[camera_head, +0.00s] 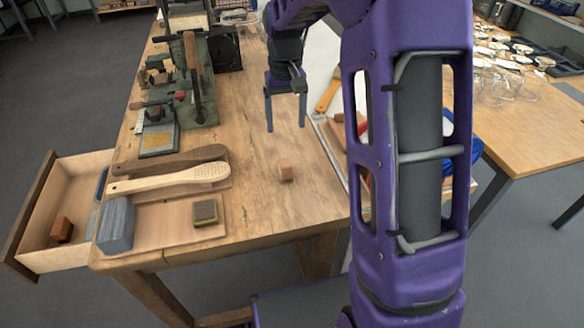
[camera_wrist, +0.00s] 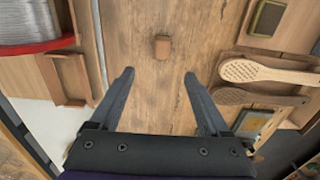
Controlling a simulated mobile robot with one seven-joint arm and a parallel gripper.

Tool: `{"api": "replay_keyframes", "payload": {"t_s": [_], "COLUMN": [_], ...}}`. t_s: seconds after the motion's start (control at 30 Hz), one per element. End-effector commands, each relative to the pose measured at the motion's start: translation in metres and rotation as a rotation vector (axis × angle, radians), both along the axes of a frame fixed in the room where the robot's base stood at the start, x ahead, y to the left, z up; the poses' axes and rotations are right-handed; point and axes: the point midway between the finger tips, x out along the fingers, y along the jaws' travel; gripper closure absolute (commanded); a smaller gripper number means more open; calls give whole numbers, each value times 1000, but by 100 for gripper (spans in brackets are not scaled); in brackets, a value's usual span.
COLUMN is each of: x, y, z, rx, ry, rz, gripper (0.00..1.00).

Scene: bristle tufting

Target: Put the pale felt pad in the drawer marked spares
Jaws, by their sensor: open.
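No object stands out clearly as a pale felt pad. A small tan-brown block (camera_head: 286,172) lies alone on the bare bench; in the wrist view this block (camera_wrist: 162,46) sits just beyond my fingertips, between their lines. A small olive-topped pad (camera_head: 205,213) lies on a wooden board; it also shows in the wrist view (camera_wrist: 266,18). An open drawer (camera_head: 66,193) juts out at the bench's left side, with a reddish-brown block (camera_head: 62,229) inside. I see no readable marking on it. My gripper (camera_head: 286,112) is open, empty and pointing down above the bench.
A grey ribbed block (camera_head: 116,225) stands at the bench's front left corner. Two perforated paddles (camera_head: 168,178) lie behind it. A green machine (camera_head: 180,95) stands farther back. Glassware (camera_head: 505,80) covers the right table. Bare bench surrounds the tan-brown block.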

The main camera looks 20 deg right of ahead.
Motion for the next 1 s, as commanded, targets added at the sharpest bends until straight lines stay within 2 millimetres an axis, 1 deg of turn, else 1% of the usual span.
{"api": "replay_keyframes", "payload": {"t_s": [0.03,0.1,0.3,0.4,0.5,0.77,0.87,1.0], "x": [-1,-1,-1,-1,0,0,-1,0], "y": [0,0,-1,-1,-1,0,2,4], "z": [-13,-29,-73,-91,-104,-118,-131,-153], "rx": [0,0,-1,-1,-1,-1,-1,-1], "ry": [4,5,4,3,1,1,2,2], "rz": [0,-1,-1,-1,-1,-1,0,-2], "gripper": [20,20,20,20,20,20,20,20]}}
